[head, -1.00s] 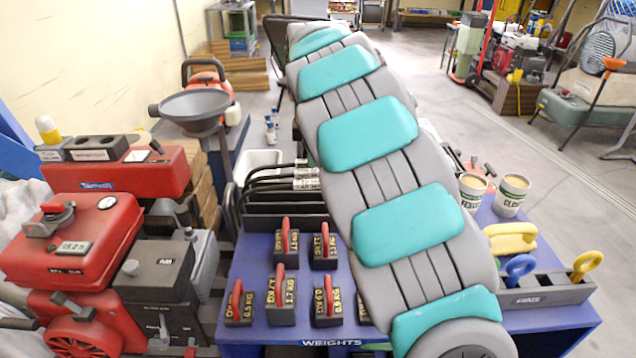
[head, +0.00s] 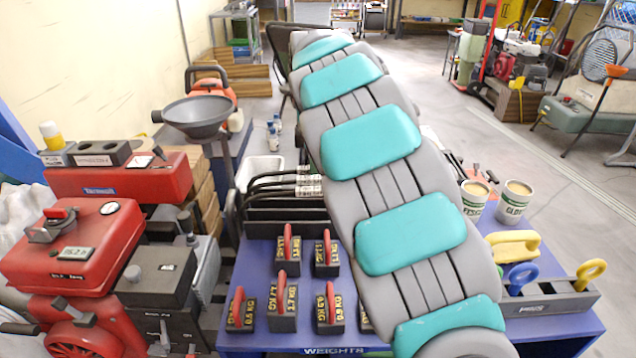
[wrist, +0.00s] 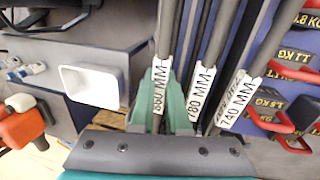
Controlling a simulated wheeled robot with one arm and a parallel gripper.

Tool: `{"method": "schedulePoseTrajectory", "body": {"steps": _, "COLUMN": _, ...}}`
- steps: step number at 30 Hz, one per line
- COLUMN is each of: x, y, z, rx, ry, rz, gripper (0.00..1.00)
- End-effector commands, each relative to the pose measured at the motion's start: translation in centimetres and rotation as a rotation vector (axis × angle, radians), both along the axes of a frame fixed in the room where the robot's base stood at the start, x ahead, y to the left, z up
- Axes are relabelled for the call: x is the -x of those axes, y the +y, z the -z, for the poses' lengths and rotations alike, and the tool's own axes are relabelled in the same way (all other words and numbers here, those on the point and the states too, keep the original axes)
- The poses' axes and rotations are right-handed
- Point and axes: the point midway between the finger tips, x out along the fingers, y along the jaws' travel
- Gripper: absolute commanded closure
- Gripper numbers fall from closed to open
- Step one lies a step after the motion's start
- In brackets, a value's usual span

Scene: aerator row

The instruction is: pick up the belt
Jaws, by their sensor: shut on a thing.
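Several black belts (head: 275,190) with white tags hang side by side in a dark rack at the back left of the blue table. In the wrist view, three tags read about 860 MM, 780 MM and 740 MM. My gripper (wrist: 165,112) has its teal fingers on either side of the leftmost belt (wrist: 168,40), at its 860 MM tag (wrist: 160,88), and is shut on it. The 780 MM belt (wrist: 203,40) runs close beside the right finger. In the head view my arm hides the gripper and the rack's right part.
Weights (head: 283,300) with red handles stand on the blue table (head: 255,262) in front of the rack. A white container (head: 265,168) is behind it. Two cups (head: 515,203) and a dark holder (head: 550,297) are to the right. A red machine (head: 75,245) stands at left.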

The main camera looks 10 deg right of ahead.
Motion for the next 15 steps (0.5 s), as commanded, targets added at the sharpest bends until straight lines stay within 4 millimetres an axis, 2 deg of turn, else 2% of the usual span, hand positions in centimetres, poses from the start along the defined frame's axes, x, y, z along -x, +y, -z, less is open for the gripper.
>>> {"method": "schedulePoseTrajectory", "body": {"steps": 8, "x": 0.0, "y": 0.1, "z": -1.3, "rx": -0.001, "ry": 0.001, "rz": -0.001, "gripper": 1.00}}
{"method": "schedulePoseTrajectory", "body": {"steps": 15, "x": -0.1, "y": 0.1, "z": -4.8, "rx": -0.002, "ry": -0.003, "rz": -0.003, "gripper": 1.00}}
